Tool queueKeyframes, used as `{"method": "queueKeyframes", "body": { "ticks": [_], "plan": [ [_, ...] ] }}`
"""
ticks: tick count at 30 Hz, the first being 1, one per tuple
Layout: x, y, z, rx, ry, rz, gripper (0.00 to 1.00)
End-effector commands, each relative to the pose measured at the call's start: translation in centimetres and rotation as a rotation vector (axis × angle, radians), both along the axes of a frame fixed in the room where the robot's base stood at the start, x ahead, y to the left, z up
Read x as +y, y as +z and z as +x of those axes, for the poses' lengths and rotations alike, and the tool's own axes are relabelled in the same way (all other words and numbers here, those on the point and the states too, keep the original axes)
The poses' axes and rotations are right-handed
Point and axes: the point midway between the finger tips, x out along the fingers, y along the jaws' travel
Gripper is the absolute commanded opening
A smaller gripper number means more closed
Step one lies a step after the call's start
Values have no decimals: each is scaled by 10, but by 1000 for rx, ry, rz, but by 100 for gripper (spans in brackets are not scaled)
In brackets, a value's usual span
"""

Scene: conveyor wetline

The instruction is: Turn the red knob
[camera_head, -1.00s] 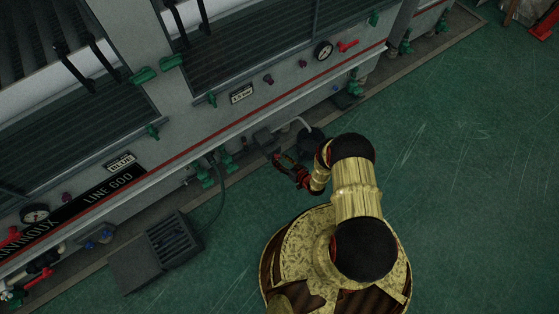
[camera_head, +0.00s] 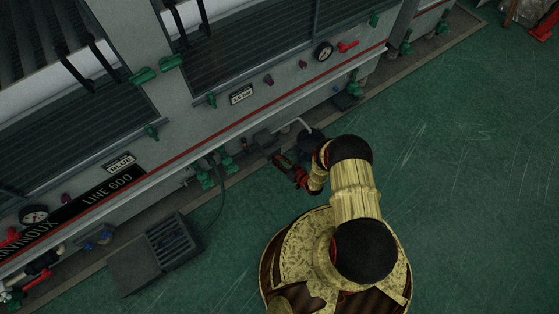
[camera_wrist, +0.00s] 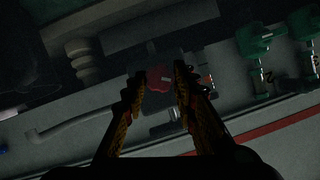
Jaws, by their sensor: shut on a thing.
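The red knob (camera_wrist: 158,79) shows in the wrist view as a small scalloped red disc between the tips of my gripper (camera_wrist: 160,83). The two fingers stand on either side of it, closed on its rim. In the head view my gripper (camera_head: 277,161) reaches low against the machine's front, under the long red stripe. The knob itself cannot be made out there. How far the knob is turned cannot be told.
Green valves (camera_head: 215,168) sit left of my gripper, and more green handles (camera_wrist: 253,40) show at upper right in the wrist view. A grey slotted box (camera_head: 172,243) stands on the floor at lower left. Open green floor (camera_head: 460,190) lies to the right.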

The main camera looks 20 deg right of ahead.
Motion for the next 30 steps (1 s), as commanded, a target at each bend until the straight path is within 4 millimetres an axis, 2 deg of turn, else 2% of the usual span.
{"method": "queueKeyframes", "body": {
  "ticks": [6,17,30],
  "plan": [
    [0,0,0,0,0,0,2],
    [1,0,-1,-18,1,-59,2],
    [5,0,-2,-126,2,-391,2]
  ]
}}
